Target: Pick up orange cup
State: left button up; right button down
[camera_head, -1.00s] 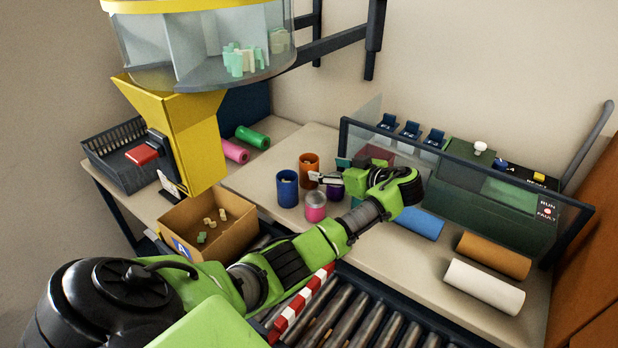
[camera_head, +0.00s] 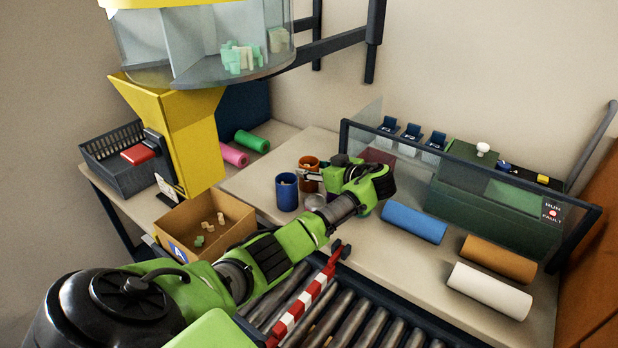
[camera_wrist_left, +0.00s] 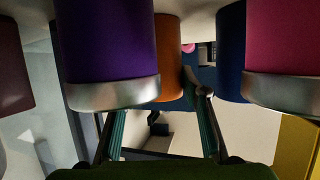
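The orange cup (camera_head: 308,162) stands on the table at the back of a cup group in the head view, its lower part covered by my left gripper (camera_head: 312,175). In the left wrist view, which is upside down, the orange cup (camera_wrist_left: 170,70) shows between the fingers of the left gripper (camera_wrist_left: 157,95), partly behind the purple cup (camera_wrist_left: 108,45). The fingers are apart. I cannot tell whether they touch the orange cup. My right gripper is not in view.
A blue cup (camera_head: 287,192) stands just left of the gripper. A pink cup (camera_wrist_left: 282,40) shows in the wrist view. A carton (camera_head: 240,225) with small pieces, a blue roll (camera_head: 414,222) and a glass-fronted machine (camera_head: 490,195) surround the work area.

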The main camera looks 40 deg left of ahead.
pick_arm(q)
jog(key=c, duration=0.4)
jog(key=shift+o, duration=0.2)
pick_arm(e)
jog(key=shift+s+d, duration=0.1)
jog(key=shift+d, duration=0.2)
